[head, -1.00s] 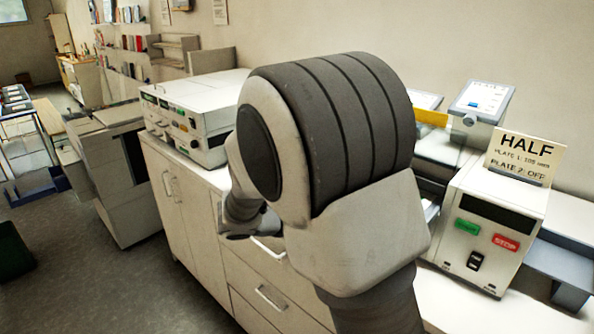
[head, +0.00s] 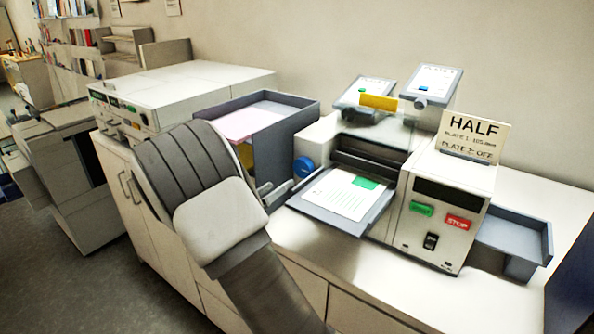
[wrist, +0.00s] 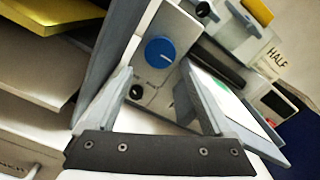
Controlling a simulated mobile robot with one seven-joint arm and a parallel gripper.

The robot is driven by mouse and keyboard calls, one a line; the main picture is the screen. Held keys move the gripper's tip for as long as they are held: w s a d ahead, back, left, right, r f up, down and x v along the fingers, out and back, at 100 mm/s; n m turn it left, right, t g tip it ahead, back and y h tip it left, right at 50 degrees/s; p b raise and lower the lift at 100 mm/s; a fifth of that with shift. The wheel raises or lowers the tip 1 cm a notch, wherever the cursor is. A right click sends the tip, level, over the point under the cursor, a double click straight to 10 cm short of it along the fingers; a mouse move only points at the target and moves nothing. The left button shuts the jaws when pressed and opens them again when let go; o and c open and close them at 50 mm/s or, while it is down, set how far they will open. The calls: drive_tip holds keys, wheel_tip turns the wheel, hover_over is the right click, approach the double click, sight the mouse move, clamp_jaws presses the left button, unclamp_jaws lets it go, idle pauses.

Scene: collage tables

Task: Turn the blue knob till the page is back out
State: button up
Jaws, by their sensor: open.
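The blue knob (head: 304,167) is on the left side face of the white machine. In the wrist view the blue knob (wrist: 160,51) is a round disc on a pale panel, ahead of my gripper. The page (head: 343,193) is white with a green block and lies on the grey tray (head: 318,213) at the machine's front. My gripper (wrist: 158,92) is open and empty, its two fingers spread wide, with the knob beyond and between them, apart from both. In the head view my gripper (head: 272,192) shows only partly beyond my arm, left of the tray.
A grey paper bin (head: 290,137) stands left of the machine. A control box (head: 440,207) with green and red buttons and a "HALF" card (head: 474,135) stands at right. A small black knob (wrist: 136,91) sits below the blue one. The counter front is clear.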

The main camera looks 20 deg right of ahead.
sight(301, 170)
drive_tip(key=p+x, duration=0.1)
drive_tip(key=x, duration=0.8)
drive_tip(key=shift+w+d, duration=0.2)
drive_tip(key=shift+d, duration=0.1)
drive_tip(key=shift+c, duration=0.4)
drive_tip(key=c, duration=1)
drive_tip(key=shift+c, duration=0.2)
drive_tip(key=shift+f+m+b, duration=0.15)
drive_tip(key=shift+m+b, duration=0.15)
drive_tip(key=shift+b, duration=0.05)
drive_tip(key=m+b, duration=0.1)
drive_tip(key=b, duration=0.1)
drive_tip(key=m+b, duration=0.1)
drive_tip(key=shift+f+m+b, duration=0.2)
drive_tip(key=shift+m+b, duration=0.1)
drive_tip(key=shift+b, duration=0.1)
drive_tip(key=m+b, duration=0.3)
drive_tip(key=b, duration=0.2)
drive_tip(key=shift+m, duration=0.3)
drive_tip(key=m+b, duration=0.3)
drive_tip(key=b, duration=0.2)
drive_tip(key=shift+s+m, duration=0.1)
drive_tip(key=shift+m, duration=0.2)
drive_tip(key=m+b, duration=0.3)
drive_tip(key=b, duration=0.2)
drive_tip(key=shift+r, duration=0.2)
